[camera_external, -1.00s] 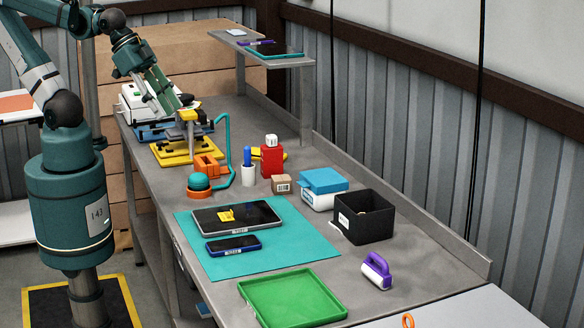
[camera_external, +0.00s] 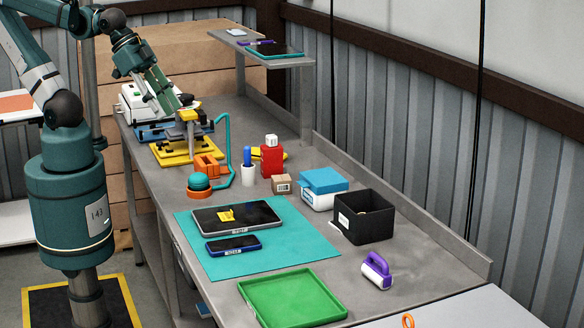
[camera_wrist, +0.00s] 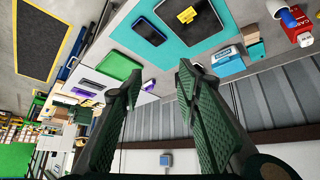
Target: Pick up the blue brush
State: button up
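A slim blue piece (camera_external: 247,154) stands upright in a white cup on the bench, and it is the likeliest blue brush. Its bristles cannot be made out. It also shows in the wrist view (camera_wrist: 289,17) at the upper right edge. My gripper (camera_wrist: 158,78) is open, with its two dark green fingers wide apart and nothing between them. In the external view my gripper (camera_external: 172,97) is at the far left end of the bench, above the blue and yellow fixtures, well apart from the blue piece.
A red bottle (camera_external: 272,159) and small cardboard box (camera_external: 281,184) stand close to the cup. An orange holder with a teal ball (camera_external: 199,182) and thin teal hook is to its left. A teal mat (camera_external: 285,260), green tray (camera_external: 335,305) and black bin (camera_external: 362,227) lie nearer.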

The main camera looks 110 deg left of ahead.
jog(key=shift+a, duration=0.1)
jog(key=n+g, duration=0.7)
jog(key=n, duration=0.7)
send_over(248, 148)
notch_tip(248, 148, down, 20)
jog(key=shift+r+p, duration=0.25)
jog(key=shift+p, duration=0.1)
jog(key=shift+s+a+f, duration=0.1)
jog(key=shift+a+f, duration=0.1)
jog(key=shift+a, duration=0.05)
jog(key=shift+f, duration=0.1)
jog(key=shift+f, duration=1.2)
